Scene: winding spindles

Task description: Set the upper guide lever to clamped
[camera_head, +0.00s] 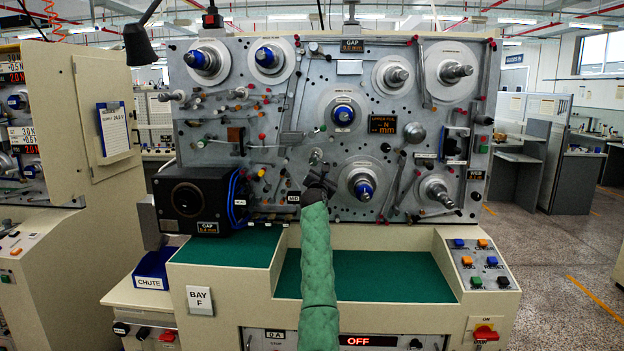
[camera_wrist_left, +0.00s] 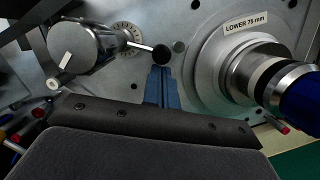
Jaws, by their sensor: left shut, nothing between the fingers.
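In the left wrist view a lever with a white rod and black ball knob (camera_wrist_left: 161,53) sticks out to the right from a metal cylinder (camera_wrist_left: 82,43). A round graduated dial (camera_wrist_left: 127,38) sits behind the rod. I cannot tell whether this is the upper guide lever, and I see no clamped marking. My left gripper (camera_wrist_left: 160,84) is shut and empty, its blue fingertips just below the knob; I cannot tell if they touch it. In the head view my green-sleeved left arm reaches up to the panel, and its dark wrist (camera_head: 318,188) hides the fingers. My right gripper is not in view.
A spindle (camera_wrist_left: 262,75) labelled LOWER 75 mm stands close on the right. The grey panel (camera_head: 300,110) carries several spindles, pegs and small levers. A black box (camera_head: 195,200) stands left of my arm. The green ledge (camera_head: 390,280) below is clear.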

